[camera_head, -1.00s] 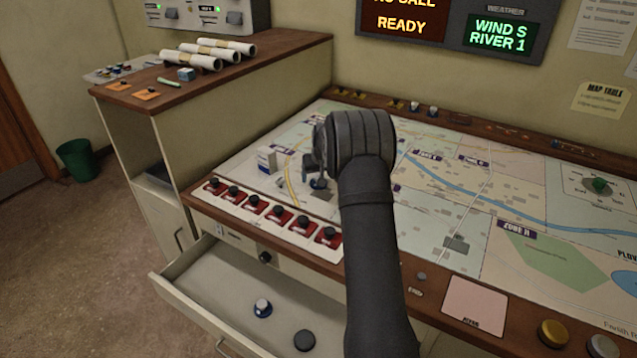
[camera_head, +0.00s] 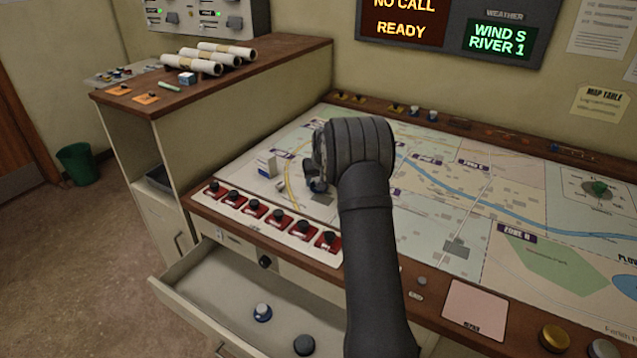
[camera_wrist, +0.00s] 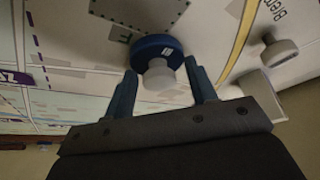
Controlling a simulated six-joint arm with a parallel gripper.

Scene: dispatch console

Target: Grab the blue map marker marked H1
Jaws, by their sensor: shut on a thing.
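A blue map marker (camera_wrist: 158,48) with a pale knob is between the fingers of my gripper (camera_wrist: 165,85) in the wrist view. The fingers are shut on it, one on each side. A small white mark on its blue disc is too small to read surely. In the head view my gripper (camera_head: 311,178) is low over the left part of the map table, largely hidden behind my own wrist; some of the blue marker (camera_head: 318,186) shows there. I cannot tell whether the marker touches the map.
A row of red-based switches (camera_head: 254,208) lines the table's front edge. The open drawer (camera_head: 225,285) below holds another blue-based marker (camera_head: 262,312) and a dark round piece (camera_head: 304,344). The map's right part is mostly clear.

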